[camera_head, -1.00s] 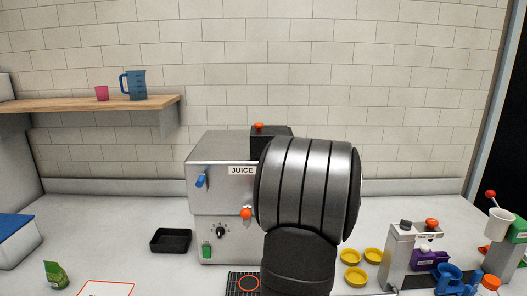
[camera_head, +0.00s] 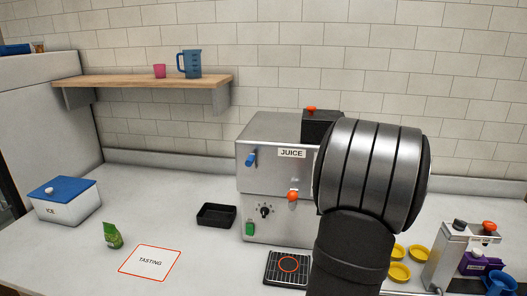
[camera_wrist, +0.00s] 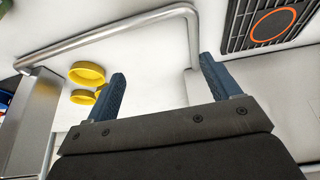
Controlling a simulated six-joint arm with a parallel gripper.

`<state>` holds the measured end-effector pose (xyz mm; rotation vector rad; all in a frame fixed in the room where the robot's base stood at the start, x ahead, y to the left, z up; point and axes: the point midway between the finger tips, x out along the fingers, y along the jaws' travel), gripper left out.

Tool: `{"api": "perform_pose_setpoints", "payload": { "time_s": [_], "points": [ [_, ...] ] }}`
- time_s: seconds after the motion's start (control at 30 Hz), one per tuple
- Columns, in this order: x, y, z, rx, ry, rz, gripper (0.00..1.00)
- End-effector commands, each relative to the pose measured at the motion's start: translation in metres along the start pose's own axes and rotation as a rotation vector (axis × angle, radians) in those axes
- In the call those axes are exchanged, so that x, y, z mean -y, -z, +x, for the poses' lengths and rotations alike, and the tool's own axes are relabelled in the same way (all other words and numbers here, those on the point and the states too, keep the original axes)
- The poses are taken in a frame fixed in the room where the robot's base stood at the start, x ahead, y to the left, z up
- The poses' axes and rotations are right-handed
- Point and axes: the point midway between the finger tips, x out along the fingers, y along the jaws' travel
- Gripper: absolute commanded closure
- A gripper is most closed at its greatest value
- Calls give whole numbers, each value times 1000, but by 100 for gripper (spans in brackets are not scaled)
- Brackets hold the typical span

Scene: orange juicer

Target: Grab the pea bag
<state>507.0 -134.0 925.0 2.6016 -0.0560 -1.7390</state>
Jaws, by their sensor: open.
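The pea bag is most likely the small green pouch (camera_head: 112,235), standing on the counter at the left in the head view, between the ice box and the tasting mat. Its print is too small to read. My gripper (camera_wrist: 160,90) shows in the wrist view with two blue fingers wide apart and nothing between them. In the head view only my arm shows, in front of the juicer, and it hides the gripper. The pouch is not in the wrist view, and my arm is far to its right.
The white ice box (camera_head: 66,205) with a blue lid stands left of the pouch. The tasting mat (camera_head: 150,263) and black tray (camera_head: 216,214) lie to its right. The juicer (camera_head: 270,185) stands centrally. Yellow rings (camera_wrist: 86,74) and a metal rail (camera_wrist: 110,32) are near my gripper.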

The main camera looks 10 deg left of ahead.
Motion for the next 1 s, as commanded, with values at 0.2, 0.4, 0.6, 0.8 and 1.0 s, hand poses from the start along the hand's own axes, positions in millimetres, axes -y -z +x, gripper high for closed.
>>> {"api": "perform_pose_setpoints", "payload": {
  "time_s": [0.2, 0.4, 0.6, 0.8, 1.0],
  "points": [
    [1, 0, 0, 0, 1, -2, 18],
    [41, 13, -6, 19, 27, -87, 18],
    [133, 28, -25, 69, 64, -284, 18],
    [223, 32, -51, 105, 67, -468, 18],
    [340, 66, -56, 56, 78, -535, 18]
  ]
}}
